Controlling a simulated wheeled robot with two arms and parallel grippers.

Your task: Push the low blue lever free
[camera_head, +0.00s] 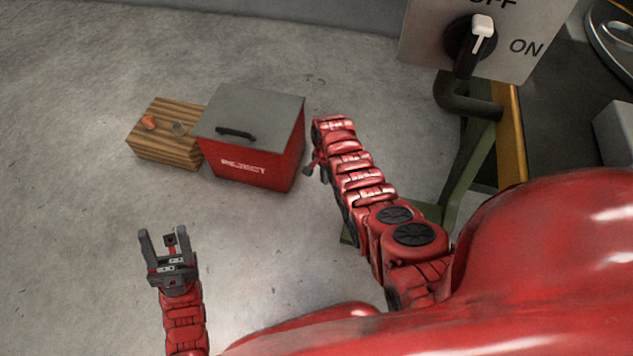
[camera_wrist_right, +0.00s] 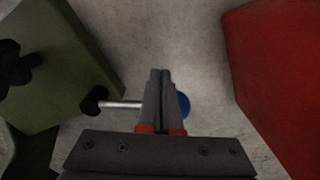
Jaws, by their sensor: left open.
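The low lever shows in the right wrist view as a thin metal rod (camera_wrist_right: 122,104) with a blue knob (camera_wrist_right: 185,105) at its right end. Its left end meets a dark pivot on a green part (camera_wrist_right: 65,65). My right gripper (camera_wrist_right: 160,72) has its two fingers together, in front of the rod beside the knob. They hide part of both, and I cannot tell whether they touch. My left gripper (camera_head: 168,234) is open and empty above the floor at lower left.
A red box with a grey lid, marked REJECT (camera_head: 250,150), stands on the floor left of my right arm. A striped wooden block (camera_head: 165,150) with small items on it adjoins it. An ON/OFF switch panel (camera_head: 500,45) is at upper right. Floor at left is clear.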

